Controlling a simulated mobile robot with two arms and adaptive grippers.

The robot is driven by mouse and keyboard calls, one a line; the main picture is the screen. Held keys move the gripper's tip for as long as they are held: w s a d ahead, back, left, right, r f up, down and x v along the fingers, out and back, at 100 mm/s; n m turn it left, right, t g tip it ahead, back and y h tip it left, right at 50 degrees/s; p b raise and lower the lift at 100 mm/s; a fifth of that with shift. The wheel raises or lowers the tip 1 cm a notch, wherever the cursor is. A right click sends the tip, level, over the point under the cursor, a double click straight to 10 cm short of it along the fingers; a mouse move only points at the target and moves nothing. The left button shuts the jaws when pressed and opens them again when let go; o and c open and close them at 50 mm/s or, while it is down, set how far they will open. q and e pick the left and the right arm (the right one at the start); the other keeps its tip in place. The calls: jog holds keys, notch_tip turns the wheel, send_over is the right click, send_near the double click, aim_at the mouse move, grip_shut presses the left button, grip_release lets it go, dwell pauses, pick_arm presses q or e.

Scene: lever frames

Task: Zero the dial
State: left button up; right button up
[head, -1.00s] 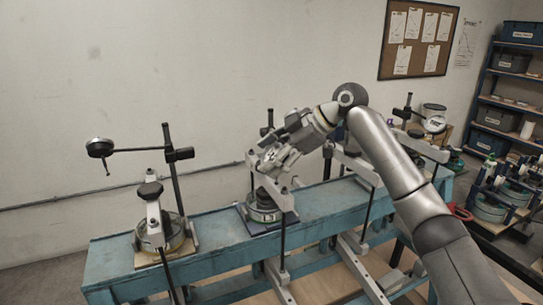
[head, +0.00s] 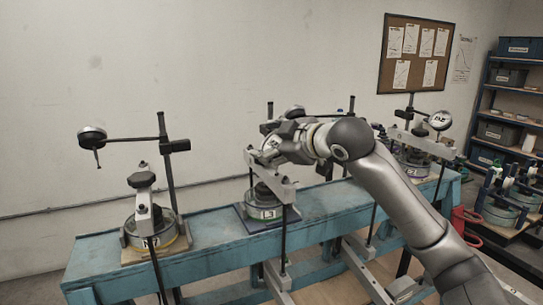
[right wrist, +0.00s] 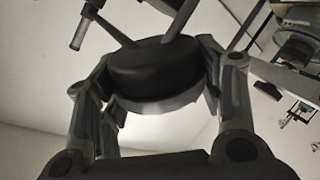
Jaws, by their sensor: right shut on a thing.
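My right gripper (head: 270,150) is at the middle lever frame, above its round cell (head: 265,206) labelled L3. In the right wrist view, its two fingers (right wrist: 155,95) are shut around the rim of a dark round dial gauge (right wrist: 150,68) with a pale lower edge. Stems run from the gauge toward the top of the picture. The gauge's scale and needle cannot be read. In the head view, my gripper hides most of this gauge. My left gripper is not in view.
A further gauge (head: 440,120) stands at the right frame. All stand on a blue bench (head: 215,244). Shelves (head: 505,100) stand at the far right.

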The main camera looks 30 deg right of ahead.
jog(key=m+t+h+b, duration=0.1)
jog(key=h+b, duration=0.1)
jog(key=m+t+h+b, duration=0.2)
jog(key=b, duration=0.1)
jog(key=m+t+h+b, duration=0.1)
jog(key=h+b, duration=0.1)
jog(key=shift+a+f+m+h, duration=0.15)
jog(key=shift+f+m+h, duration=0.1)
jog(key=shift+m+h, duration=0.15)
jog(key=shift+r+m+t+h+b, duration=0.2)
jog(key=shift+m+h+b, duration=0.25)
jog(key=shift+h+b, duration=0.3)
jog(key=shift+r+m+t+h+b, duration=0.1)
jog(key=shift+m+t+h+b, duration=0.1)
jog(key=shift+m+h+b, duration=0.4)
jog(key=shift+h, duration=0.25)
jog(key=o, duration=1.1)
jog(key=shift+c, duration=0.2)
jog(key=shift+s, duration=0.15)
jog(key=v, duration=1.1)
jog(key=shift+s+f, duration=0.2)
jog(key=shift+s, duration=0.1)
